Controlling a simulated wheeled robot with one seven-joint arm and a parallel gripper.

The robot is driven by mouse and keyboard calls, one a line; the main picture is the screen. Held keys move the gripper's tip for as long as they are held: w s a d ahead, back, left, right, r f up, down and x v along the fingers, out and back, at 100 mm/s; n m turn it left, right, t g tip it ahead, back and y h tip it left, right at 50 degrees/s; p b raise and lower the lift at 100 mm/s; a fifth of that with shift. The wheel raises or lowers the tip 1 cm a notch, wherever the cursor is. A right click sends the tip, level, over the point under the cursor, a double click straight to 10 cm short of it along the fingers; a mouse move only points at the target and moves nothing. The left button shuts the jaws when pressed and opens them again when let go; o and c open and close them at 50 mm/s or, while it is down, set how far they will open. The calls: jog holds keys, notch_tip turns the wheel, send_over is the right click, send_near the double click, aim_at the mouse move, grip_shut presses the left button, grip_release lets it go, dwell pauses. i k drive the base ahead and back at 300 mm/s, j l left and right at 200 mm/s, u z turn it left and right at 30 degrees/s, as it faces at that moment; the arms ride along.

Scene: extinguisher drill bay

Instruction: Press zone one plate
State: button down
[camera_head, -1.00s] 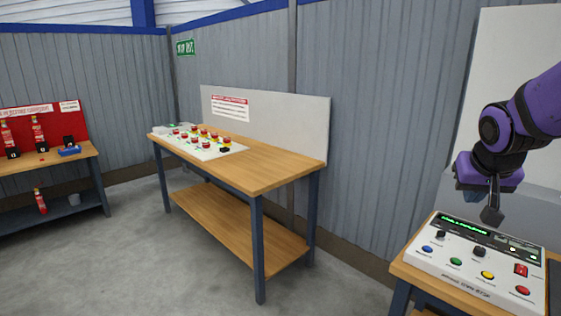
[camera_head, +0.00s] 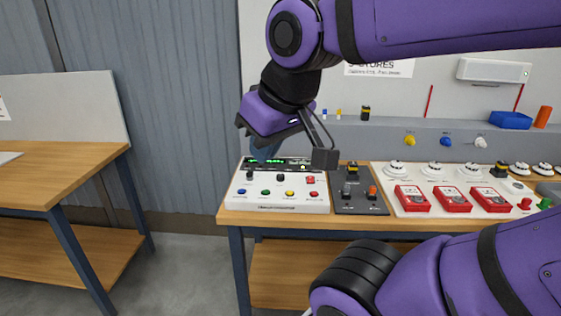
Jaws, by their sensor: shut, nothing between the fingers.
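Three red boxes with pale faces, which look like call points, lie in a row on a white board (camera_head: 408,170) on the wooden bench: a left one (camera_head: 412,199), a middle one (camera_head: 452,199) and a right one (camera_head: 490,199). Their labels are too small to read, so I cannot tell which plate is zone one. My gripper (camera_head: 325,157) is shut and empty. It appears above the bench, left of the red boxes, near the gap between the white console (camera_head: 262,204) and the dark switch panel (camera_head: 345,206).
White round detectors (camera_head: 395,168) stand behind the red boxes. Red and green knobs (camera_head: 525,204) sit to their right. A grey ledge with coloured knobs (camera_head: 446,142) runs behind. Another wooden table (camera_head: 50,180) stands at left, with floor between. My purple arm covers the lower right.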

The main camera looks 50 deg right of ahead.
aim_at(406, 191)
jog(key=z, duration=2.15)
